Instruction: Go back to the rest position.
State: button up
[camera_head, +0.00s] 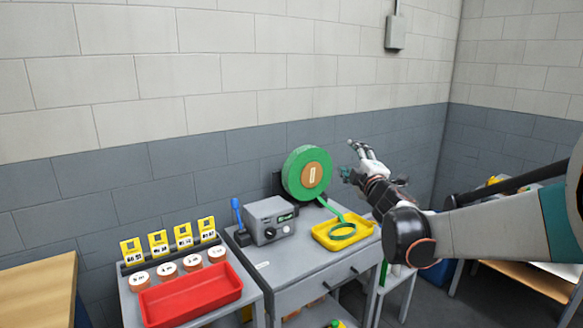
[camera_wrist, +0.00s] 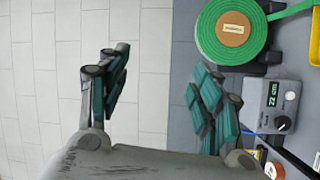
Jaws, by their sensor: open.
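My gripper (camera_head: 354,163) is raised at the right of the green roll, above the right end of the workbench. Its fingers (camera_wrist: 160,95) are spread apart in the wrist view, with only wall and floor-side background between them. It is open and empty. My arm reaches in from the right edge of the head view. The rest position itself is not marked in either view.
A green roll (camera_head: 294,172) stands on the grey bench (camera_head: 290,268), its strip running into a yellow tray (camera_head: 318,236). A grey control box (camera_head: 268,222) is beside it. A red tray (camera_head: 190,296) and yellow labelled cards (camera_head: 158,243) are at left.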

jog(key=s+d+f+m+g+h, duration=0.1)
jog(key=s+d+m+g+h, duration=0.2)
jog(key=s+m, duration=0.45)
jog(key=s+d+f+m+g+h, duration=0.1)
jog(key=s+d+m+h, duration=0.3)
jog(key=s, duration=0.6)
jog(key=s+a+f+m+g+y, duration=0.1)
jog(key=s+f+m+g, duration=0.1)
jog(key=s+f, duration=0.3)
jog(key=s+a+f+m+g+y, duration=0.1)
jog(key=s+f+g, duration=0.2)
jog(key=s, duration=0.9)
jog(key=s+a+f+m+g+y, duration=0.2)
jog(key=s+f, duration=0.6)
jog(key=s, duration=0.1)
jog(key=shift+m+g, duration=0.35)
jog(key=shift+g, duration=0.05)
jog(key=shift+a, duration=0.15)
